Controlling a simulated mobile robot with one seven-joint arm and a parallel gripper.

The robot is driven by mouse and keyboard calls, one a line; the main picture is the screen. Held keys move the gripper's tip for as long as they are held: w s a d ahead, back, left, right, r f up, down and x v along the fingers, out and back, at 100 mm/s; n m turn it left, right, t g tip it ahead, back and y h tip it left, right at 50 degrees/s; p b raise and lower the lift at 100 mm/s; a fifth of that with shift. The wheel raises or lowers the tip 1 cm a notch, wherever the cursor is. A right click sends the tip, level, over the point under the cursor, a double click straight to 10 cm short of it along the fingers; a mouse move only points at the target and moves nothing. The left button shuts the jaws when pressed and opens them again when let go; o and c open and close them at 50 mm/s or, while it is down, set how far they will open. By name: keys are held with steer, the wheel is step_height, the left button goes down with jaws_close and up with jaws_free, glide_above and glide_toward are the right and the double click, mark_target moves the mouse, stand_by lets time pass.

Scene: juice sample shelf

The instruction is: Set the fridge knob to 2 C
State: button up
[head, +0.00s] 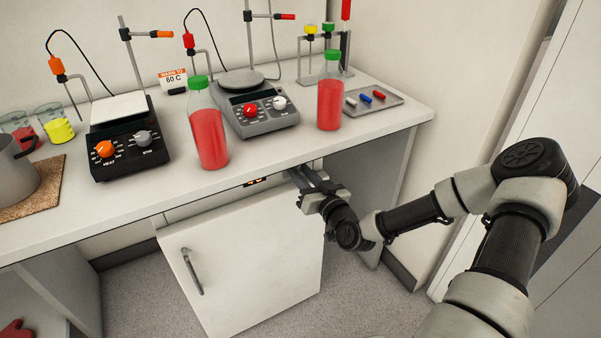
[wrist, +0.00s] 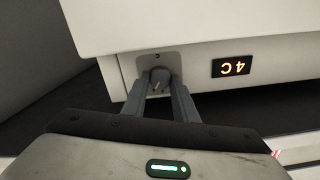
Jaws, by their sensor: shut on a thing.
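The fridge (head: 245,260) is a white under-counter unit with a grey handle, below the bench. In the wrist view its knob (wrist: 160,76) is a dark round dial on a grey plate, with a light pointer mark. My gripper (wrist: 163,88) is shut on the knob, one finger on each side. In the head view my gripper (head: 305,180) reaches under the bench's front edge at the fridge's upper right; the knob is hidden there and the display is only partly visible.
The bench (head: 240,165) overhangs the fridge closely. On it stand two red bottles with green caps (head: 209,130) (head: 330,95), two hotplates (head: 125,145) (head: 262,115), a small tray (head: 392,100), beakers and a pot. Open floor lies left of the fridge.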

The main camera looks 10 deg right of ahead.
steer(key=shift+m, duration=2.5)
steer(key=o, duration=1.1)
steer(key=shift+c, duration=0.2)
steer(key=p+v, duration=0.2)
steer(key=v, duration=1.5)
steer(key=shift+s, duration=0.2)
